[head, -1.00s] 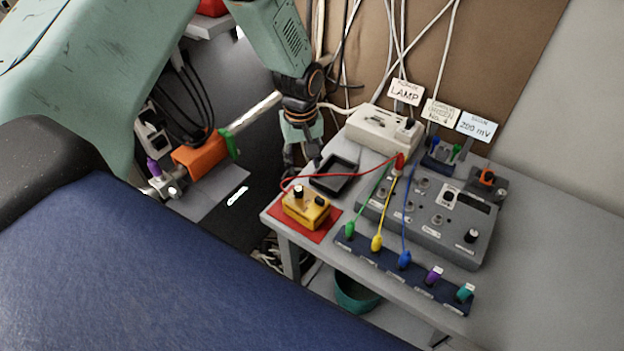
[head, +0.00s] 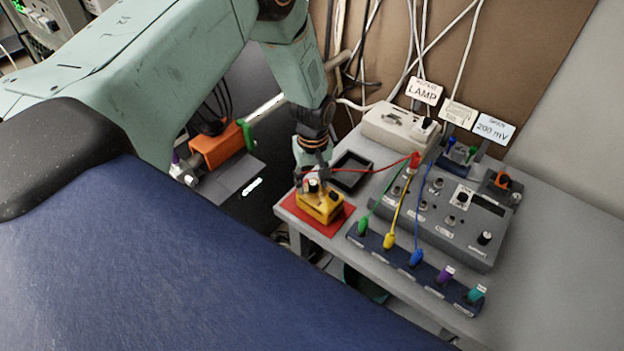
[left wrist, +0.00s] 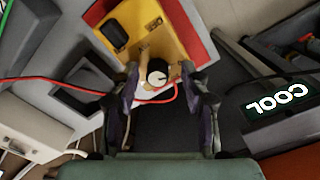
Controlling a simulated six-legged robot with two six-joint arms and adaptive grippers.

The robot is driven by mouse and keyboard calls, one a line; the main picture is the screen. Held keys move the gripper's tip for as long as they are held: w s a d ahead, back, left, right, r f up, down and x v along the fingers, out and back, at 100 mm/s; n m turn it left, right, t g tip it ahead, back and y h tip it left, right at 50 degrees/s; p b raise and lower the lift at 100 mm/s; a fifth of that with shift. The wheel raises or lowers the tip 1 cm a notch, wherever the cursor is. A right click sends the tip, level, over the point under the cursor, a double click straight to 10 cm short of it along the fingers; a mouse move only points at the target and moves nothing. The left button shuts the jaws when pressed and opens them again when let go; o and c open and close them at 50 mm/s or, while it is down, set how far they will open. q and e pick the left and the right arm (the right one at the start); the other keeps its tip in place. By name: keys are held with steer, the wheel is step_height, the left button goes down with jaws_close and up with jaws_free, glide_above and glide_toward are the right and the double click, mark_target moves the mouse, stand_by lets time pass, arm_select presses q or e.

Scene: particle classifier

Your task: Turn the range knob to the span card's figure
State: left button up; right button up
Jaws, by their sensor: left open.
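The span card (head: 494,130) reads "200 mV" and stands at the back right of the bench in the head view. A yellow box (head: 325,207) sits on a red mat (head: 330,222) at the bench's near left corner. It carries a black-topped knob (head: 312,186) with a pale pointer mark. My left gripper (head: 311,174) is open at this knob. In the left wrist view the knob (left wrist: 158,74) shows between the tips of my left gripper (left wrist: 160,88); contact cannot be told. Any scale figures are too small to read. My right gripper is out of view.
A red lead (head: 385,168) runs past the box. An empty black tray (head: 352,171) lies behind it. A grey panel (head: 470,250) with another knob and a blue strip (head: 435,287) with coloured plugs stand to the right. The "LAMP" card (head: 423,91) stands behind.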

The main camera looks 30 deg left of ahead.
arm_select(q)
steer(key=shift+w, duration=0.1)
steer(key=shift+w+d, duration=0.1)
steer(key=shift+d, duration=0.1)
steer(key=shift+c, duration=1.3)
steer(key=shift+s+a, duration=0.15)
steer(key=shift+s, duration=0.05)
steer(key=c, duration=0.6)
jaws_close()
steer(key=shift+w, duration=0.1)
